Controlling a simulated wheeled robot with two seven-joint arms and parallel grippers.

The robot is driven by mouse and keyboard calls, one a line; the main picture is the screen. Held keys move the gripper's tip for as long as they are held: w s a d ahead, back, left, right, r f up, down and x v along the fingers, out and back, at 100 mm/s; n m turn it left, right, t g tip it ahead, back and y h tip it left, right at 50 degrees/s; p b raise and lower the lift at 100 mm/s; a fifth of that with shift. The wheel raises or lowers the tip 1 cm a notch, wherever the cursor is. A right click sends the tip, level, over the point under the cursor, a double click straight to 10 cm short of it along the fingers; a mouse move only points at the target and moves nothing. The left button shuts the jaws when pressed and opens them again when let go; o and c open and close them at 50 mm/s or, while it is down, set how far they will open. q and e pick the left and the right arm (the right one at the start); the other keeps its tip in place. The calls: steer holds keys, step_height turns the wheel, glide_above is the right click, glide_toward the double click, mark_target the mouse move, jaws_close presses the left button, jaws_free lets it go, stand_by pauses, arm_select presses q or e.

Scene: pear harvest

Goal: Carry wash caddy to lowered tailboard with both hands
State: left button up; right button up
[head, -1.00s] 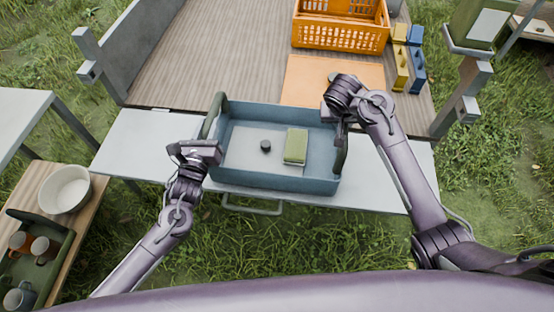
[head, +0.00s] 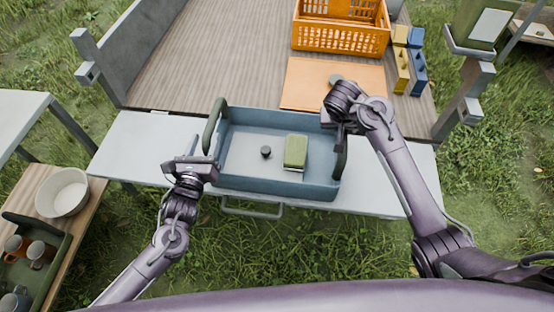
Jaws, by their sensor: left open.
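The blue-grey wash caddy (head: 275,184) sits on the lowered tailboard (head: 139,148), roughly level. It holds a green sponge-like block (head: 296,151) and a small dark round knob or plug (head: 266,152). Its dark green left handle (head: 214,122) is free of my gripper. My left gripper (head: 192,162) is open and empty, just left of the caddy's front-left side. My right gripper (head: 336,117) is at the caddy's right handle (head: 341,160); its fingers are hidden by the wrist, so I cannot tell whether they grip.
An orange crate (head: 341,39), an orange mat (head: 306,83) and yellow and blue blocks (head: 401,72) are on the wooden bed (head: 200,62) behind. At left, a bench holds a white bowl (head: 63,191) and a green tray of mugs (head: 52,262). The tailboard's left part is clear.

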steer(key=shift+s+a+r, duration=0.1)
steer(key=shift+a+r, duration=0.05)
steer(key=shift+r, duration=0.1)
arm_select(q)
steer(key=v, duration=0.9)
arm_select(e)
steer(key=v, duration=1.1)
steer(key=shift+r, duration=0.2)
arm_select(q)
steer(key=shift+w, duration=0.1)
arm_select(e)
steer(key=shift+s, duration=0.15)
arm_select(q)
steer(key=s+a+p, duration=0.4)
steer(key=s, duration=0.2)
steer(key=shift+s, duration=0.2)
arm_select(e)
steer(key=shift+r, duration=2)
arm_select(q)
steer(key=shift+d, duration=0.1)
